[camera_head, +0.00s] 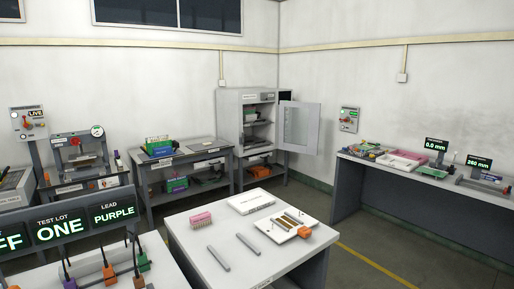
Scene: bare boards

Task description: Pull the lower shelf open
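A grey cabinet (233,102) stands against the back wall in the head view. Its door (300,126) is swung open to the right. Inside are shelves with dark items on them; the lower shelf (257,145) appears to sit inside the cabinet, but it is too small to tell how far in or out it is. Neither of my grippers shows in this view.
A white table (187,236) stands in front, with two grey bars, a pink block (201,219) and a white tray (281,234). Benches line the back wall and the right side. Open floor (350,225) lies between the white table and the right bench.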

